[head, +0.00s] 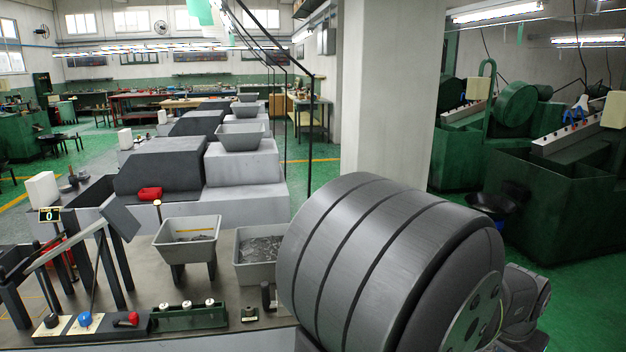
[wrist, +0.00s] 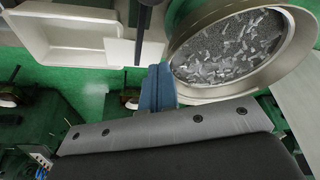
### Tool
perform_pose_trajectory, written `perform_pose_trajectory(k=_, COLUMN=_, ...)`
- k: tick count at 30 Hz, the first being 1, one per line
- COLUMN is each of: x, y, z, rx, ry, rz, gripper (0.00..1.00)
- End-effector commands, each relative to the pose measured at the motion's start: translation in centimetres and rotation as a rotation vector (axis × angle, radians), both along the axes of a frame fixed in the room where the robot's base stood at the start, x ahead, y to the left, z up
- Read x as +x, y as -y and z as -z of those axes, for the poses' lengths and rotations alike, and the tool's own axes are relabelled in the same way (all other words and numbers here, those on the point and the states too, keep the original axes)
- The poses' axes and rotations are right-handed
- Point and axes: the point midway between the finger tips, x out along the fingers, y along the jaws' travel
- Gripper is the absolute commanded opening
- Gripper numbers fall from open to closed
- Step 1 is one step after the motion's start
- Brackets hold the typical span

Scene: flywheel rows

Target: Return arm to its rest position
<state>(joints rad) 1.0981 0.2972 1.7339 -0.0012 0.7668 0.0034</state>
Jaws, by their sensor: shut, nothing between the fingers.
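My gripper (wrist: 158,72) shows in the wrist view as two narrow blue fingers side by side, shut and empty. They point up the picture from a grey bolted housing that is mine. The fingertips are beside the left rim of a round pan (wrist: 190,97) holding grey metal chips; I cannot tell if they touch it. In the head view the gripper is not visible. A large dark grey banded drum (head: 365,260) fills the front right there, with dark rounded parts behind its right side that may be my arm.
In the head view, two grey bins (head: 186,250) (head: 258,270), a green block with several knobs (head: 189,318) and a lever frame (head: 85,240) occupy the bench. A pillar (head: 390,90) stands behind the drum. A pale tray (wrist: 80,50) is at the wrist view's upper left.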

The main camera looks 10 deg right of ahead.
Motion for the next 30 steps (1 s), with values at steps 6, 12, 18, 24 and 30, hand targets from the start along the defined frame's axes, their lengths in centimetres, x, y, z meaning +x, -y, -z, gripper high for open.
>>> perform_pose_trajectory(k=6, x=0.5, y=-3.3, z=-1.7, rx=-0.005, ry=0.002, rz=-0.004, gripper=0.00)
perform_pose_trajectory(k=12, x=-0.1, y=-4.3, z=-5.6, rx=-0.007, ry=0.004, rz=-0.001, gripper=0.00)
perform_pose_trajectory(k=18, x=-0.8, y=-5.5, z=-9.4, rx=-0.007, ry=0.004, rz=-0.001, gripper=0.00)
perform_pose_trajectory(k=24, x=-0.2, y=-4.3, z=-5.3, rx=0.003, ry=-0.002, rz=-0.001, gripper=0.00)
perform_pose_trajectory(k=30, x=0.4, y=-3.2, z=-1.6, rx=0.003, ry=-0.002, rz=-0.001, gripper=0.00)
